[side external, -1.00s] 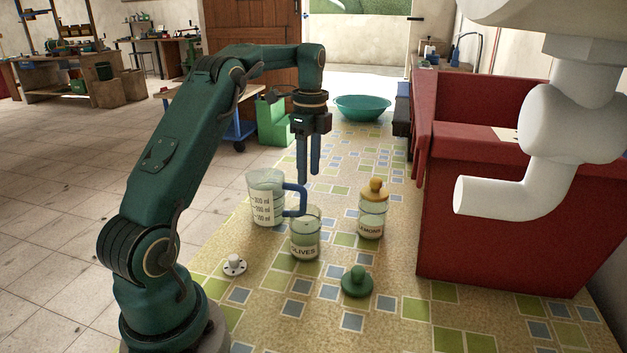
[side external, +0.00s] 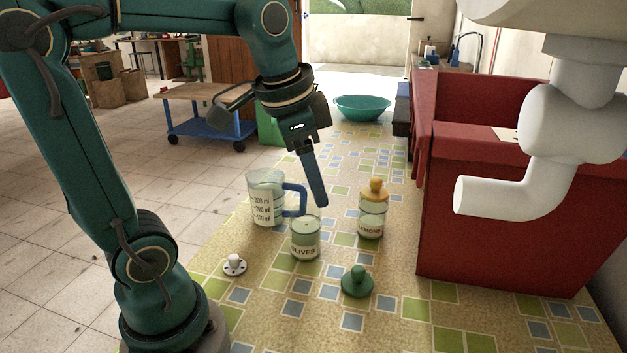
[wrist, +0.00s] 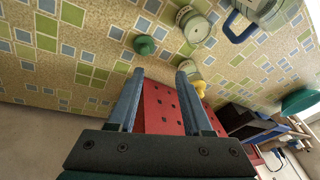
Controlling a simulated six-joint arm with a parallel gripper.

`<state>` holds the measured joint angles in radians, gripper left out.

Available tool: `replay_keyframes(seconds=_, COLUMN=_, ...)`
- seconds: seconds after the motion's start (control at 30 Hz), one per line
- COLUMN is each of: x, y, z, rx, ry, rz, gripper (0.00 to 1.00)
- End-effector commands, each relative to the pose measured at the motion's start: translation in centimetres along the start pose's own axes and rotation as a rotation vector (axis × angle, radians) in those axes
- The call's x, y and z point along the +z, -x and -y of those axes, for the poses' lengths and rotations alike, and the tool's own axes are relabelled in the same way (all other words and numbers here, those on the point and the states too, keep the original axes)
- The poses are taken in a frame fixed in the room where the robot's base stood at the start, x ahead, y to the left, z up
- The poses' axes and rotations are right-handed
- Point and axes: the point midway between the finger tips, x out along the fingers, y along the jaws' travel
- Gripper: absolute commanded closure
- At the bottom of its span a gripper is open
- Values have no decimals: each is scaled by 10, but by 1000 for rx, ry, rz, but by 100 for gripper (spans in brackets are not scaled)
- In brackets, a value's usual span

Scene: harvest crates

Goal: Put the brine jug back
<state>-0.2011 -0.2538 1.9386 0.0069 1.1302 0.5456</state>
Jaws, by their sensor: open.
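The brine jug (side external: 266,200), clear with volume marks and a blue handle, stands upright on the tiled top; part of it shows at the upper right in the wrist view (wrist: 262,10). Beside its handle stands a lidless glass jar labelled OLIVES (side external: 305,240). A lemons jar (side external: 371,218) with a yellow lid (side external: 375,189) stands to the right. A green knobbed lid (side external: 357,282) lies in front. My gripper (side external: 319,203) is tilted, with its fingers above and behind the olives jar in the picture. In the wrist view (wrist: 160,74) its fingers are apart with nothing held.
A small white knobbed disc (side external: 234,265) lies at the front left. A large red bin (side external: 515,220) borders the right side, with a white pipe (side external: 510,197) hanging before it. A teal bowl (side external: 362,107) sits at the far end. The front right tiles are clear.

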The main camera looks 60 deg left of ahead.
Motion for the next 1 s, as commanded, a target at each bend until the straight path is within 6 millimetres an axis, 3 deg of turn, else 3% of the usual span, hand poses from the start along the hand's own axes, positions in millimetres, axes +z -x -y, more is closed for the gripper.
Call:
replay_keyframes(seconds=0.1, x=22, y=2, z=-33, rx=-1, ry=123, rz=-74, gripper=50)
replay_keyframes(seconds=0.33, x=53, y=-8, z=-68, rx=27, ry=310, rz=-166, gripper=50)
replay_keyframes(seconds=1.0, x=61, y=-13, z=-75, rx=39, ry=363, rz=-183, gripper=50)
